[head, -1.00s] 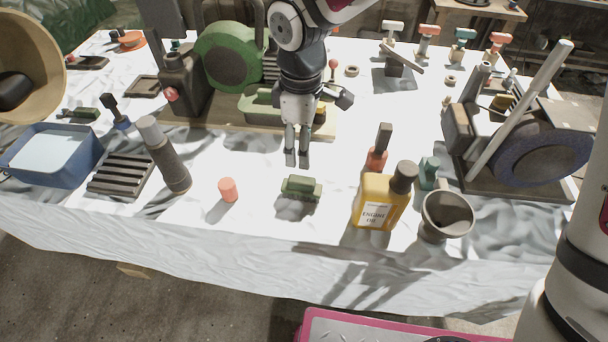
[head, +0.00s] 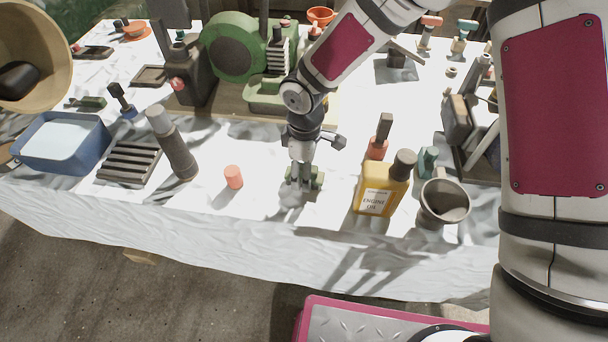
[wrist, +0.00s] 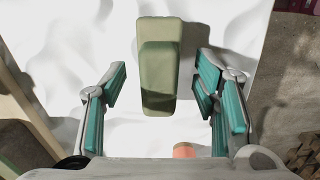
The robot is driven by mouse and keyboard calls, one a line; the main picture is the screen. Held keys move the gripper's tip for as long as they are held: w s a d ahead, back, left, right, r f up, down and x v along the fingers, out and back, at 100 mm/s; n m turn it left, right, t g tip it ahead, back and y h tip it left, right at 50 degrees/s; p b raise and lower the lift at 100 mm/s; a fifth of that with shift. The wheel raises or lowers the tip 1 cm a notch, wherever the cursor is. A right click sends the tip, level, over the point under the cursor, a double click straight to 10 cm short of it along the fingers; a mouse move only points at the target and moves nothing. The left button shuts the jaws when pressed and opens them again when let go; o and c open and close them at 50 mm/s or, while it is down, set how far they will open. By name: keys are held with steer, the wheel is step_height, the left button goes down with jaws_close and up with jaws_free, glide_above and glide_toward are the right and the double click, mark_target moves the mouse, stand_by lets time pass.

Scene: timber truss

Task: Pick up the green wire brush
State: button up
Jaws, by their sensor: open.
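The green wire brush (head: 318,181) lies on the white cloth near the front edge of the table, partly hidden by my gripper (head: 303,177) in the head view. In the wrist view the brush (wrist: 160,50) is a long green block with a raised upper part, running up and down the picture. My gripper (wrist: 162,85) is open and empty, with one teal-padded finger on each side of the brush's near end. Gaps show between the brush and both fingers, and I cannot tell the exact height between them.
An orange cylinder (head: 233,177) stands left of the brush. A yellow engine oil bottle (head: 381,187) and a grey mug-like cup (head: 445,199) stand to the right. A dark grey cylinder (head: 172,145) leans farther left. The green machine (head: 234,48) is behind. Cloth in front is clear.

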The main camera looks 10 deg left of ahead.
steer(key=shift+f, duration=0.3)
jaws_close()
steer(key=shift+r, duration=0.1)
steer(key=shift+w+r+b, duration=0.15)
steer(key=shift+r+b, duration=0.15)
steer(key=shift+r, duration=0.6)
steer(key=shift+s+d+r, duration=0.1)
steer(key=shift+s+r, duration=0.45)
steer(key=shift+r, duration=0.3)
steer(key=s+d, duration=0.2)
steer(key=s, duration=0.5)
steer(key=s+d+r+b, duration=0.1)
steer(key=s, duration=0.6)
steer(key=shift+s+d+r+b, duration=0.2)
steer(key=shift+s+d+b, duration=0.1)
steer(key=shift+s+d, duration=0.05)
